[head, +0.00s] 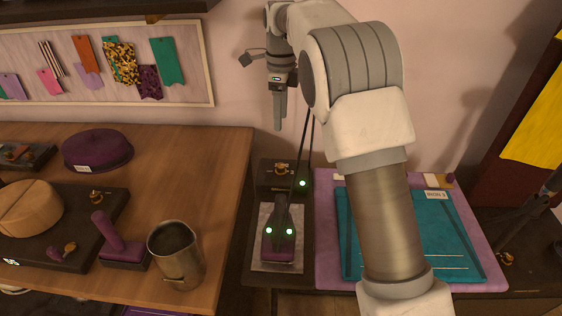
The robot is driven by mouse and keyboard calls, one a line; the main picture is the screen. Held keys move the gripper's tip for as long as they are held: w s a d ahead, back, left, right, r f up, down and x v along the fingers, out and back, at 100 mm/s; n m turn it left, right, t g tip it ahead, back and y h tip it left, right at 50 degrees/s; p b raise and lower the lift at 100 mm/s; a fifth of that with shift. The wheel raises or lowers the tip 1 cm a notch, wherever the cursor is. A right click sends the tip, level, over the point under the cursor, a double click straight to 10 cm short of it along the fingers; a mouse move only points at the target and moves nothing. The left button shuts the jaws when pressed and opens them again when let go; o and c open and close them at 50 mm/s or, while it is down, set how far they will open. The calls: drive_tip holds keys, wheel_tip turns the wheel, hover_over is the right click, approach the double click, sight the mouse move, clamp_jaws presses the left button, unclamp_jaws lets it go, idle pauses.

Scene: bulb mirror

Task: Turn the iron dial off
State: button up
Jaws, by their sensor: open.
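A dark control box (272,185) stands against the wall in the middle, with a small brass dial (281,169) on top and a lit green lamp (302,183) at its right. In front of it a dark purple iron (279,248) rests on a pale plate (264,222), with two green lights lit on it. A black cord rises from the iron. My gripper (279,125) points down above and behind the box, near the wall, apart from the dial. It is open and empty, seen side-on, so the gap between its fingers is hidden.
A wooden table (190,160) at left holds a purple hat form (97,150), a wooden block (28,208), a purple-handled tool (110,235) and a metal cup (177,255). My arm partly covers a teal board (440,240) at right. Another brass knob (507,259) sits at far right.

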sight(280, 165)
drive_tip(key=f+b, duration=0.1)
drive_tip(key=f, duration=0.6)
drive_tip(key=f+b, duration=0.1)
drive_tip(key=f, duration=0.7)
drive_tip(key=shift+s+f, duration=0.2)
drive_tip(key=shift+f, duration=0.1)
clamp_jaws()
